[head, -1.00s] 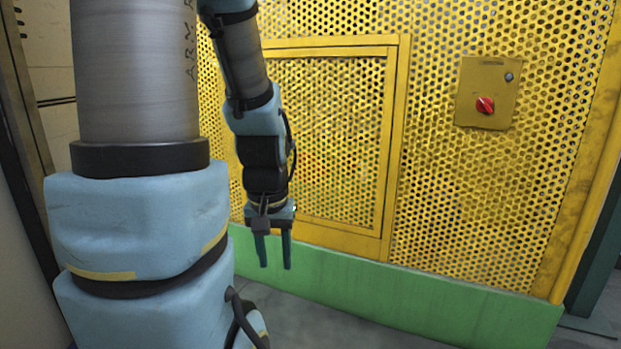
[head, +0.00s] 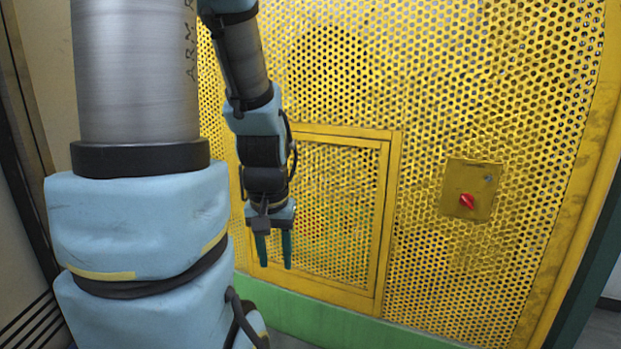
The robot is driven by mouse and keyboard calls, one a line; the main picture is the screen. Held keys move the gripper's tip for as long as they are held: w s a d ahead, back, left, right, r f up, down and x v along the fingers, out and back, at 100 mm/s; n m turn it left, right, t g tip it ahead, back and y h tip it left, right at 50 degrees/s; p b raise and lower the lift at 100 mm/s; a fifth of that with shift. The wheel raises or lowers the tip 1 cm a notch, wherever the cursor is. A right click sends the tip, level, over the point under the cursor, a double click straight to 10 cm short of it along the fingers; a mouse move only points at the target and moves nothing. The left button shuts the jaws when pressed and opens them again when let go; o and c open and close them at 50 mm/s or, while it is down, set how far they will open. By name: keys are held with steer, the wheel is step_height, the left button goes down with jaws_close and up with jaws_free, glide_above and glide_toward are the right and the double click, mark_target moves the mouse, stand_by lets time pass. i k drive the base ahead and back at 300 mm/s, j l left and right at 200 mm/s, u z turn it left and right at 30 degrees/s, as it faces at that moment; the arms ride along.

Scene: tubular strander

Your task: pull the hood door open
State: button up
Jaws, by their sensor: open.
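The hood door (head: 384,222) is a yellow framed panel of perforated sheet, low in the yellow perforated hood wall (head: 440,95). It looks shut, with its frame flush in the wall. My gripper (head: 273,251) points down in front of the door's lower left part. Its two fingers are apart with nothing between them. I cannot tell how far it is from the door. My arm hides the door's left side and upper left corner. No handle shows on the visible part.
A yellow switch plate with a red knob (head: 467,201) is on the wall right of the door. A green base strip (head: 340,325) runs under the hood. A dark post (head: 590,270) stands at the right edge. Some floor shows at lower right.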

mark_target(383, 146)
steer(key=i+j+u, duration=0.7)
steer(key=i+l, duration=0.05)
steer(key=l, duration=0.05)
